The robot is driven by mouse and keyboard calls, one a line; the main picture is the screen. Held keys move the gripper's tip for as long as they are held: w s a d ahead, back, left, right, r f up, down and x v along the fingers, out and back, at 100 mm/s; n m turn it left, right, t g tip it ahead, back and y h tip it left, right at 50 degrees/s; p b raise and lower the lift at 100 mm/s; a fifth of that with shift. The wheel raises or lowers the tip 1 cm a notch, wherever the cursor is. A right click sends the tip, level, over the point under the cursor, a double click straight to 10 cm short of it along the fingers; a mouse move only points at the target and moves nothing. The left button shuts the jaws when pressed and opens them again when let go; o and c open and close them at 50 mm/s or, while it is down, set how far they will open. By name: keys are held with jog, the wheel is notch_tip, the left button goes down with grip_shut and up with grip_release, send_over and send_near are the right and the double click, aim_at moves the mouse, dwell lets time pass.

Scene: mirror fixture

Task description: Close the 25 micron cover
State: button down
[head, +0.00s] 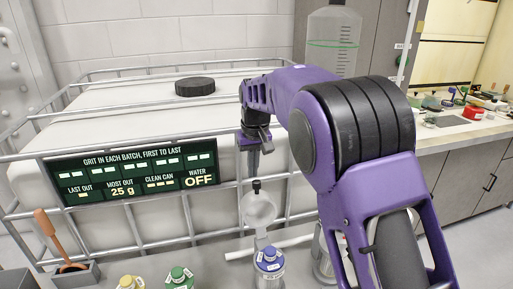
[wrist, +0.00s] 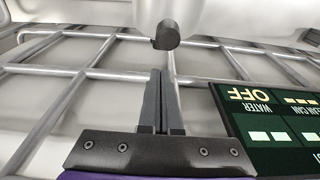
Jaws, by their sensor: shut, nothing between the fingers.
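A translucent round cover (head: 259,210) stands raised above a blue-topped container (head: 268,260), with a black knob (head: 256,186) at its upper edge. Its label is too small to read, so I cannot tell whether it is the 25 micron one. My gripper (head: 253,168) is shut and empty, pointing down just above the knob in the head view. In the wrist view the closed fingertips (wrist: 160,72) lie just short of a dark knob (wrist: 166,36) on a pale rounded part. A gap shows between fingers and knob there.
A caged white tank (head: 110,110) with a dark lid (head: 195,86) stands behind, carrying a green grit sign (head: 135,170). Yellow-topped (head: 130,282) and green-topped (head: 179,276) containers stand at the front left. A cluttered counter (head: 460,130) is at right.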

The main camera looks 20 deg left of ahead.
jog(key=shift+s+d+r, duration=0.15)
jog(key=shift+s+d, duration=0.2)
jog(key=shift+s, duration=0.25)
jog(key=shift+s+d+r, duration=0.1)
jog(key=shift+s+d, duration=0.25)
jog(key=shift+s, duration=0.2)
jog(key=shift+s+d+b, duration=0.1)
jog(key=shift+b, duration=0.35)
